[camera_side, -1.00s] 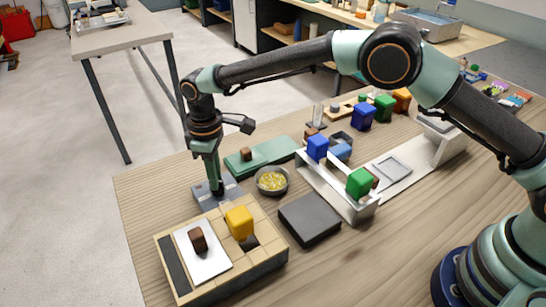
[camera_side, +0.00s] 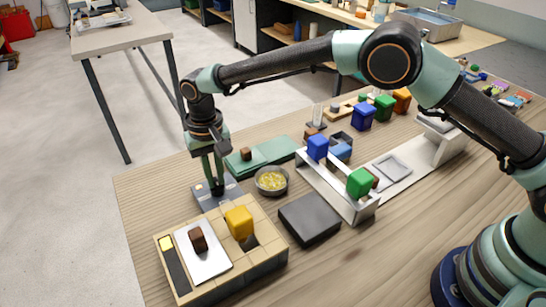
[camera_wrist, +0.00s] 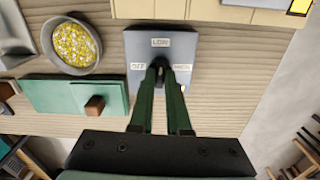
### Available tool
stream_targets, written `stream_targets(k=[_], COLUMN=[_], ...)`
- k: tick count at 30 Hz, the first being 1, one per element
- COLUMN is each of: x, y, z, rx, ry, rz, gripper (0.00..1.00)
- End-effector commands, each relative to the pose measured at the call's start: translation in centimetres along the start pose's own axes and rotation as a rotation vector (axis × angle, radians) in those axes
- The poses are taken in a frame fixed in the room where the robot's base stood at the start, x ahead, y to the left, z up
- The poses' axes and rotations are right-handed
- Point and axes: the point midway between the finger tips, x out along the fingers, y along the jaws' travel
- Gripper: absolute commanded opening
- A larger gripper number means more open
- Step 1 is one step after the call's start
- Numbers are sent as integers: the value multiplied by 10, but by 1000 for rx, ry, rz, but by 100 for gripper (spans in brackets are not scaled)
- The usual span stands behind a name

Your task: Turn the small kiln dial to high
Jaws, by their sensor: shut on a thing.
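The dial plate (camera_side: 205,194) is a grey panel on the table behind the brick kiln (camera_side: 270,262). In the wrist view the dial plate (camera_wrist: 180,20) carries the labels OFF at left, LOW at the middle and HIGH at right. My gripper (camera_side: 217,188) points down over the plate. In the wrist view my gripper (camera_wrist: 160,68) is shut on the dial's dark knob, which its fingers mostly hide. Where the knob points is hard to tell. A yellow square light (camera_side: 166,243) glows on the kiln's dark strip; the light (camera_wrist: 299,6) also shows in the wrist view.
A yellow block (camera_side: 239,222) and a white plate (camera_side: 214,262) with a brown block (camera_side: 198,239) sit on the kiln. A bowl of yellow bits (camera_side: 272,181), a green mat (camera_side: 275,151) and a dark slab (camera_side: 310,219) stand nearby.

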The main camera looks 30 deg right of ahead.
Motion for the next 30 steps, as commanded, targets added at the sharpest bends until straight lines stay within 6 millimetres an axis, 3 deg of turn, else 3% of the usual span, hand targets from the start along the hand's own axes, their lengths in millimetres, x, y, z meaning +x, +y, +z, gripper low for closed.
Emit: stream_targets(k=[30], x=[-3], y=[0], z=[-2], rx=[968], ry=[2], rz=[-5], gripper=[0])
